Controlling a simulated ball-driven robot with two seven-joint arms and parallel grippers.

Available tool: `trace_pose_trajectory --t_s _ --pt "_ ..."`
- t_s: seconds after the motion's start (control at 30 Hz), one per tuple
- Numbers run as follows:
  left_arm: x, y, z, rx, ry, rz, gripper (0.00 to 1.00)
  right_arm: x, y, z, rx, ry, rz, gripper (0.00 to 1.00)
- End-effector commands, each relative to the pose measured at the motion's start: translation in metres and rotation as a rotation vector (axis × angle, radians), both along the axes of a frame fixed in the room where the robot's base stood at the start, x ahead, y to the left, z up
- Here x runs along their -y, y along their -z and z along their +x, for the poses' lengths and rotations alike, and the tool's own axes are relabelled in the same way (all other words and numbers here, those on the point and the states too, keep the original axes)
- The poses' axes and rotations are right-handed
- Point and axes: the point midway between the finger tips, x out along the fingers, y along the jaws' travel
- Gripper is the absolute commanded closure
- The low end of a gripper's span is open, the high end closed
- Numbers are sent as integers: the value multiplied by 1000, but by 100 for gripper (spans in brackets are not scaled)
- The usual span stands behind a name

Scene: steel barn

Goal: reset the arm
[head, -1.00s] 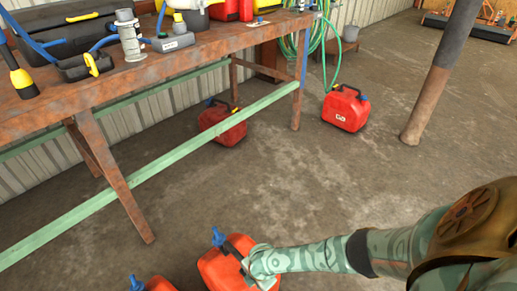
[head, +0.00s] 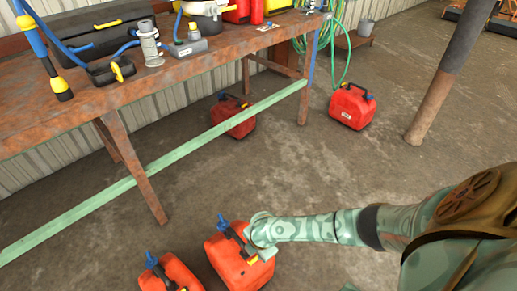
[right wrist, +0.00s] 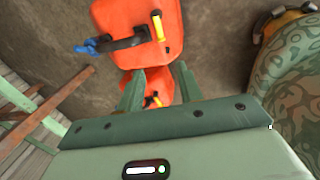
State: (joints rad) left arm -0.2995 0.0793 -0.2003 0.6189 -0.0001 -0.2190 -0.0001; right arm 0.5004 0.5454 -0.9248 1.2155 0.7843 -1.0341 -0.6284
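My right arm comes in from the right in the head view. Its gripper (head: 258,243) is over the right side of a red fuel can (head: 226,262) on the floor. In the right wrist view the two fingers (right wrist: 158,80) stand apart with nothing gripped between them. One red can (right wrist: 180,35) with a black handle and blue spout lies beyond the fingertips, and part of another red can (right wrist: 162,86) shows between the fingers. Whether the gripper touches a can is unclear. My left gripper is in neither view.
Another red can (head: 178,272) stands just left, cut by the bottom edge. A rusty workbench (head: 190,78) with tools runs along the wall, with a green rail (head: 180,150) below. Two red cans (head: 232,120) (head: 350,108) and a post (head: 440,95) stand farther back. The middle floor is open.

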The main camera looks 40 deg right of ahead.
Motion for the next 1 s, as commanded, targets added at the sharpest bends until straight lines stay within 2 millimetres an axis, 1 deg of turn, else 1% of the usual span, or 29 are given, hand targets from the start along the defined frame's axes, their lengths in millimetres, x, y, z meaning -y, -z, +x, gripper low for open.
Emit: trace_pose_trajectory --t_s 0.5,0.57,0.6,0.67,0.7,0.73,0.77,0.8,0.87,0.9,0.97,1.0 --pt "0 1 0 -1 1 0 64 0 1 0 2 19 7 64" --pt "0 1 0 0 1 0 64 -3 0 5 26 67 34 64" --pt "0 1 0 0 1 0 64 -1 0 10 55 112 49 64" --pt "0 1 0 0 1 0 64 11 0 27 123 214 71 64" --pt "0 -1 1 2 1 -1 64 18 -1 37 175 299 99 64" --pt "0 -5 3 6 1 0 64 22 0 37 205 374 126 64" --pt "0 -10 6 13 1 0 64 26 3 32 230 453 153 64" --pt "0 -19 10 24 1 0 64 31 11 14 249 566 191 64" --pt "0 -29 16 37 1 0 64 34 24 -21 251 702 229 64" --pt "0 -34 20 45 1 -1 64 36 33 -45 243 768 244 64" --pt "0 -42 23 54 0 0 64 35 46 -85 219 854 256 64" --pt "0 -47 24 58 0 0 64 34 53 -115 198 907 259 64"
